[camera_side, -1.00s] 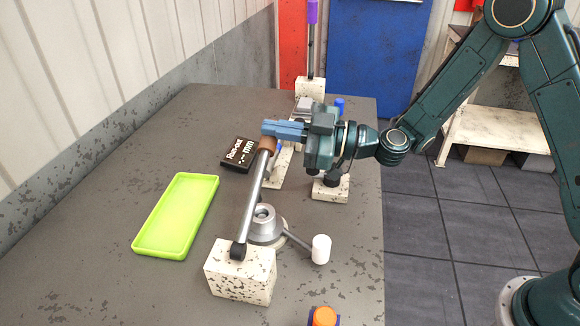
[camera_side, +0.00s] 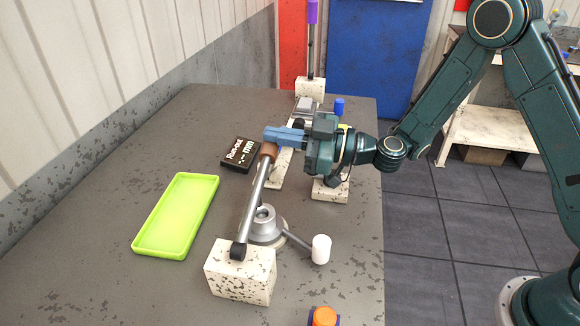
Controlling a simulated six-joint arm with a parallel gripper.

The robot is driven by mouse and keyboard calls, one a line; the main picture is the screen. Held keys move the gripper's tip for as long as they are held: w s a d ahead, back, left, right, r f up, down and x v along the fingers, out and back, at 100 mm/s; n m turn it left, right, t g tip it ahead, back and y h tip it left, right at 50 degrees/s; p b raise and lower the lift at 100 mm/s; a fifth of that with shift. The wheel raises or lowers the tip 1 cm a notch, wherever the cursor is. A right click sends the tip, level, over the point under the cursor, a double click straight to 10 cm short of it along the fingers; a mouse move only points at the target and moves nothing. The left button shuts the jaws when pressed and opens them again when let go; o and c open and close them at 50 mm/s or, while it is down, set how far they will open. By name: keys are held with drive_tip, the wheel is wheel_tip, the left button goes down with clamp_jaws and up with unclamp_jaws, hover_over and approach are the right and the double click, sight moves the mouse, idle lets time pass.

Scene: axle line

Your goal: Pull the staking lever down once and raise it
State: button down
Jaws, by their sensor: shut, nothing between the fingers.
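A lever with a steel rod (camera_side: 253,198) and a brown grip (camera_side: 268,153) is pivoted on a speckled white block (camera_side: 240,272) in the front. The rod slants up and away from the block, and its grip end is raised above the table. My gripper (camera_side: 270,134) is shut, with its blue fingers lying across the top of the brown grip, apparently touching it. Nothing shows between the fingers. A second lever with a purple grip (camera_side: 313,11) stands upright on another speckled block (camera_side: 309,88) at the back. No label shows which lever is the staking one.
A grey round fixture (camera_side: 265,226) with a white-knobbed handle (camera_side: 321,249) sits beside the rod. A green tray (camera_side: 176,216) lies to the left. A black run-out display (camera_side: 239,154) stands near the grip. An orange button (camera_side: 324,316) is at the front edge. The table's left front is clear.

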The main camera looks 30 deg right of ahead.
wheel_tip(320, 180, up, 20)
idle(1.1)
drive_tip(key=shift+f, duration=0.1)
drive_tip(key=s+d+f+g+h, duration=0.1)
drive_tip(key=s+d+f+h, duration=0.1)
drive_tip(key=s+f, duration=0.3)
drive_tip(key=s+d+f+m+g+h, duration=0.1)
drive_tip(key=s+d+f+g+h, duration=0.1)
drive_tip(key=s+d+f+h, duration=0.1)
wheel_tip(320, 180, down, 2)
drive_tip(key=shift+s+d+f+h, duration=0.1)
drive_tip(key=shift+s+d+h, duration=0.25)
drive_tip(key=shift+s+h, duration=0.4)
drive_tip(key=shift+s, duration=0.1)
drive_tip(key=d+f+x, duration=0.1)
drive_tip(key=f+x, duration=0.1)
drive_tip(key=x, duration=1)
drive_tip(key=shift+f, duration=0.3)
drive_tip(key=shift+s+a, duration=0.1)
